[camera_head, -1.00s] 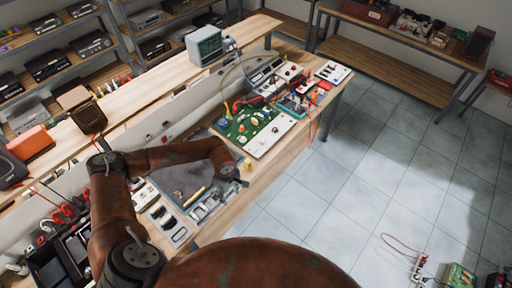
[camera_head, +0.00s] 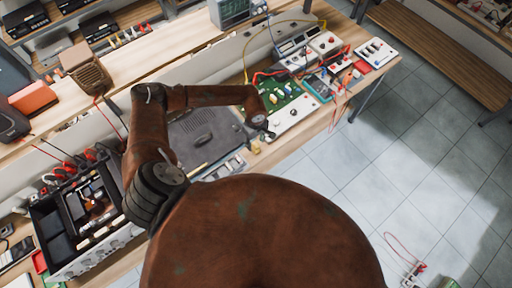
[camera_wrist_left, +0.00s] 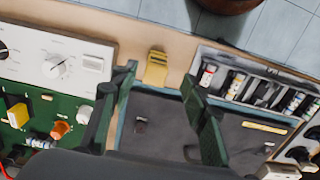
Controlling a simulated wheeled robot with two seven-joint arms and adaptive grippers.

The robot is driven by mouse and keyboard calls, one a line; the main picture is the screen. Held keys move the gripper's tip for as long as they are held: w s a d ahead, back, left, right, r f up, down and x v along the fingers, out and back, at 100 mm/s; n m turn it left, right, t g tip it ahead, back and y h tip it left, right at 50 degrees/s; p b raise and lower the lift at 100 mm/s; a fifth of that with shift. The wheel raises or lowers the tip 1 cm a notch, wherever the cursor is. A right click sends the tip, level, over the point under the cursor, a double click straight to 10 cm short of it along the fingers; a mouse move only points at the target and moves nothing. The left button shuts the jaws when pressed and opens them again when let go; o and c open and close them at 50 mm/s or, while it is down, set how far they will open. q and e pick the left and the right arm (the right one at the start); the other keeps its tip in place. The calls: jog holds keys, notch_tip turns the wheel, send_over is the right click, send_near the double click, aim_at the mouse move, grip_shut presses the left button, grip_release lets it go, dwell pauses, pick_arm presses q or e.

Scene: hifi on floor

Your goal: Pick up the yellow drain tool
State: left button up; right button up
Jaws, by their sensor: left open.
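The yellow drain tool (camera_wrist_left: 156,68) is a small yellow piece lying on the wooden bench edge, between the white panel and a tray of small parts. In the head view it is a small yellow patch (camera_head: 254,146) just below my left gripper (camera_head: 263,131). In the left wrist view my left gripper (camera_wrist_left: 158,77) is open, with one dark green finger on each side of the tool in the picture. The fingers hold nothing. I cannot tell how far above the bench the fingertips are. My right gripper is not in view.
A green circuit board (camera_head: 282,97) with a white panel (camera_wrist_left: 65,62) lies beside the tool. A dark grey case (camera_head: 203,135) and the parts tray (camera_wrist_left: 250,85) are on the other side. A black organiser (camera_head: 75,215) is at left. Tiled floor lies beyond the bench edge.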

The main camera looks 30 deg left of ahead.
aim_at(256, 143)
pick_arm(q)
jog(key=f, duration=0.1)
jog(key=w+f+p, duration=0.1)
jog(key=f, duration=0.1)
jog(key=shift+a, duration=0.1)
jog(key=shift+s+f, duration=0.15)
jog(key=shift+f, duration=0.5)
jog(key=shift+s, duration=0.1)
jog(key=shift+w+f, duration=0.1)
jog(key=shift+w, duration=0.1)
jog(key=shift+c, duration=1.1)
jog(key=shift+s, duration=0.15)
jog(key=c, duration=0.5)
jog(key=shift+c, duration=1.4)
grip_shut()
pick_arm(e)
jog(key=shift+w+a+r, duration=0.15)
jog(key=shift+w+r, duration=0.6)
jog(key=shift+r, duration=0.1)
